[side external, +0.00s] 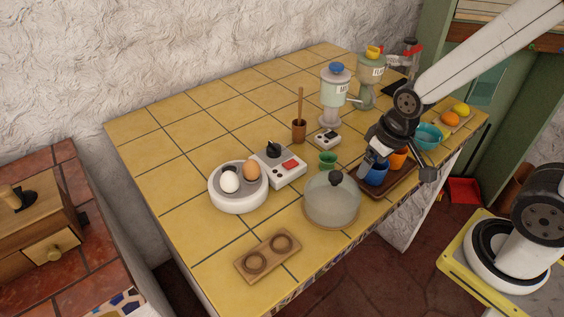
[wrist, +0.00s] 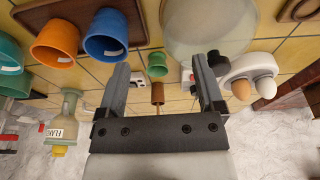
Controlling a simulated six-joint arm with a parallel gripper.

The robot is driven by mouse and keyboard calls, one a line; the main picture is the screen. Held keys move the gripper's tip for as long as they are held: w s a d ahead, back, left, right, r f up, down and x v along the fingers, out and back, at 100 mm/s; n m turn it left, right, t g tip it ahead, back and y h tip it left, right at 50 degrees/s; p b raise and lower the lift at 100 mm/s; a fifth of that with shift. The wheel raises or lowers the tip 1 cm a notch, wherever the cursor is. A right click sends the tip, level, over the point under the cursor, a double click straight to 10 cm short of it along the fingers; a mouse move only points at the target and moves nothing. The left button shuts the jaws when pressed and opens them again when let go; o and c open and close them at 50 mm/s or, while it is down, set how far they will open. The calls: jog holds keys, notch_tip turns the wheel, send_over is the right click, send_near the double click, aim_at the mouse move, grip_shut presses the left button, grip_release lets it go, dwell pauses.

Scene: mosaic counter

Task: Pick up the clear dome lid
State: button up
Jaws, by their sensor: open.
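The clear dome lid (side external: 332,204) sits near the front edge of the yellow tiled counter, with a dark knob on top. It also shows in the wrist view (wrist: 210,28) at the top, cut off by the frame edge, beyond my fingers. My gripper (side external: 366,165) is to the right of the lid and higher, above the tray area, apart from it. In the wrist view my gripper (wrist: 158,72) has its two fingers spread, with nothing held between them.
A white egg cooker (side external: 238,202) with eggs, a white control box (side external: 280,176) and a small green cup (side external: 328,159) stand near the lid. A wooden two-ring holder (side external: 268,256) lies front left. Blue (side external: 376,174) and orange cups stand on a brown tray. The counter's left side is bare.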

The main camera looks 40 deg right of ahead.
aim_at(337, 174)
dwell(0.4)
jog(key=w+a+r+n+y, duration=0.1)
jog(key=n, duration=0.3)
jog(key=r+n+g+y, duration=0.1)
jog(key=n, duration=0.3)
jog(key=w+a+r+n+y, duration=0.1)
jog(key=n, duration=0.3)
jog(key=shift+w+a, duration=0.3)
jog(key=shift+a, duration=0.05)
jog(key=shift+w+a+r+n+y, duration=0.25)
jog(key=shift+r+n+y, duration=0.1)
jog(key=shift+n, duration=0.4)
jog(key=shift+w+a+r+n+y, duration=0.25)
jog(key=shift+r+n+y, duration=0.1)
jog(key=shift+n, duration=0.4)
jog(key=shift+f, duration=0.2)
jog(key=shift+x, duration=1.15)
jog(key=shift+s+a+f, duration=0.1)
jog(key=shift+f, duration=0.05)
jog(key=shift+x, duration=2.45)
